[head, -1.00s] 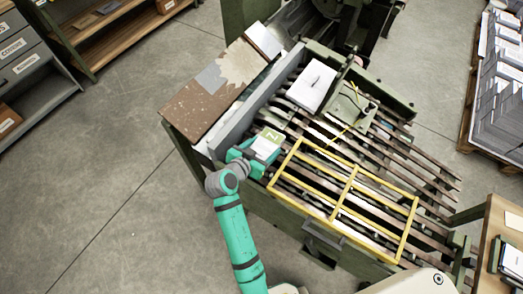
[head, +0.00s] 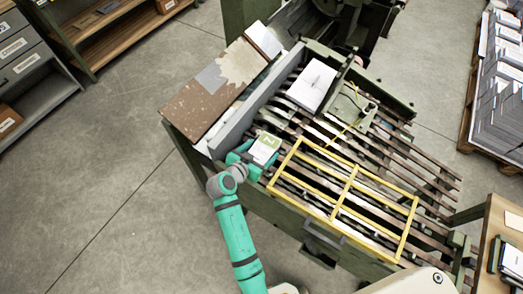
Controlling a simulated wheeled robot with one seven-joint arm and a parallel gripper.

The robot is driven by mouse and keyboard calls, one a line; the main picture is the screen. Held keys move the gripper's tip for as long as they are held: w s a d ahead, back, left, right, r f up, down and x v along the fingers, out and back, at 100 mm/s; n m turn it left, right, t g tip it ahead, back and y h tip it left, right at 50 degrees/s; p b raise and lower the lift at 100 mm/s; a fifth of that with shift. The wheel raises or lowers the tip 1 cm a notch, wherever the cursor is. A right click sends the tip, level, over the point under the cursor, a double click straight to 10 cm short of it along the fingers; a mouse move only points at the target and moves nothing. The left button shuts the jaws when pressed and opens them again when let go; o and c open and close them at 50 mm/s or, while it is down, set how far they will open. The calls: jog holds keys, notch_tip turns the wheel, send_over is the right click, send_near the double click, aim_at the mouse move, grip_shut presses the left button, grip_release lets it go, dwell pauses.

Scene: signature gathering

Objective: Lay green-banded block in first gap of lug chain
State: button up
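The green-banded block (head: 264,150) is a flat, pale piece with a green band and a white letter. In the head view it is at the left end of the slatted lug chain (head: 408,158). My teal gripper (head: 254,157) is around its near and left sides and appears shut on it; the fingertips are partly hidden. I cannot tell whether the block touches the slats. A white block (head: 314,84) lies farther back on the chain's upper left. The lugs and gaps are too small to make out clearly.
A yellow frame (head: 349,180) spans the near part of the chain, just right of my gripper. A grey rail (head: 252,107) and a worn brown table (head: 203,100) stand to the left. A wooden table (head: 497,238) stands at the right. Floor at the lower left is clear.

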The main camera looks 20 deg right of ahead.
jog(key=shift+o, duration=0.3)
jog(key=shift+r, duration=0.1)
jog(key=shift+a+r, duration=0.1)
jog(key=shift+r, duration=0.05)
jog(key=v, duration=1.1)
jog(key=shift+s+a+r, duration=0.15)
jog(key=shift+s+a, duration=0.1)
